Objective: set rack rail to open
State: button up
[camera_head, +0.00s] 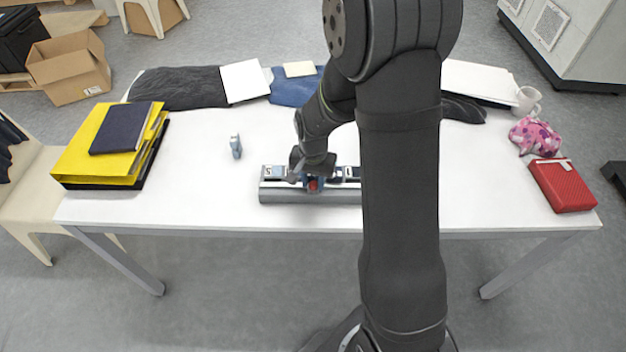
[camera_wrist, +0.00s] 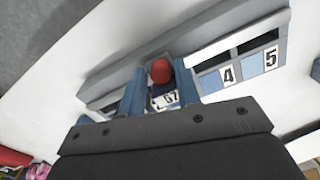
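The grey rack rail (camera_head: 300,196) lies near the front edge of the white table, partly hidden behind my arm. In the wrist view the rail (camera_wrist: 115,92) crosses the picture diagonally, with modules labelled 4 and 5 (camera_wrist: 248,66) on the right. My gripper (camera_head: 313,184) is down at the rail. In the wrist view its blue fingers (camera_wrist: 160,92) stand on either side of a module with a red top (camera_wrist: 160,71) and a white label (camera_wrist: 165,100). Whether the fingers press on it is not clear. The module's lower part is hidden.
A small blue-grey piece (camera_head: 235,146) stands alone left of the rail. A yellow binder (camera_head: 88,160) with a dark book is at the left, a red case (camera_head: 563,186) and pink cloth (camera_head: 535,136) at the right. Dark cloth and papers lie along the back.

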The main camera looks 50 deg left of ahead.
grip_shut()
jog(key=shift+s+d, duration=0.65)
grip_release()
notch_tip(320, 180, up, 17)
jog(key=shift+r, duration=0.2)
jog(key=shift+f, duration=0.15)
dwell(0.6)
